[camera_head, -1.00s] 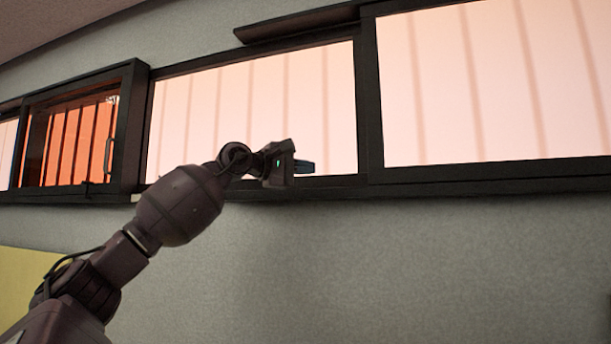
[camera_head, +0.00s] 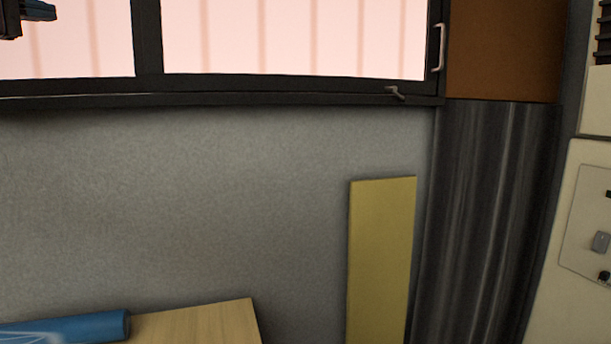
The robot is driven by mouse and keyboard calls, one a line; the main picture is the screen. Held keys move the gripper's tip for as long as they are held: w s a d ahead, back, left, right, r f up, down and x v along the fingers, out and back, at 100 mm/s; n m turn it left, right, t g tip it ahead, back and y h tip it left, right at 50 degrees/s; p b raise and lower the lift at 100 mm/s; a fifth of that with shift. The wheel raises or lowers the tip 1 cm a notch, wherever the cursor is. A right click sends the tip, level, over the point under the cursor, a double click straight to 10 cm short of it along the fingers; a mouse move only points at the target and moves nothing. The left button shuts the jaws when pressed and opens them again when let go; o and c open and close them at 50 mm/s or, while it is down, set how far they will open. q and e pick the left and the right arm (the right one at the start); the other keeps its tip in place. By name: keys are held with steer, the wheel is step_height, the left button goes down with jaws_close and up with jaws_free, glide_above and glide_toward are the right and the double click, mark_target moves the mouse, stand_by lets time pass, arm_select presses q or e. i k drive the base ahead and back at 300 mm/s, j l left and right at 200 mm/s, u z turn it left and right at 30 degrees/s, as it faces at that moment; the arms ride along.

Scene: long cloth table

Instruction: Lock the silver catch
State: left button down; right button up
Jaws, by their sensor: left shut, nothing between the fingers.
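A small silver catch (camera_head: 395,92) sits on the dark lower rail of the window, near its right end. Its short lever points up and to the left. My left gripper (camera_head: 50,11) shows only in part at the top left corner, in front of the window pane. Its fingers are shut and empty, and it is far to the left of the catch and apart from it. The rest of my left arm is out of the picture. My right gripper is not in view.
A silver pull handle (camera_head: 439,47) stands upright on the window's right frame, above the catch. Below are a yellow panel (camera_head: 381,260), a dark glossy column (camera_head: 480,220), a wooden top (camera_head: 200,323) and a blue roll (camera_head: 70,327). A pale cabinet (camera_head: 575,310) stands at the right.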

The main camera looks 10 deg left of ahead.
mark_target(393, 89)
steer(key=k+l, duration=0.1)
steer(key=l, duration=0.85)
steer(key=k+l, duration=0.15)
steer(key=l, duration=0.35)
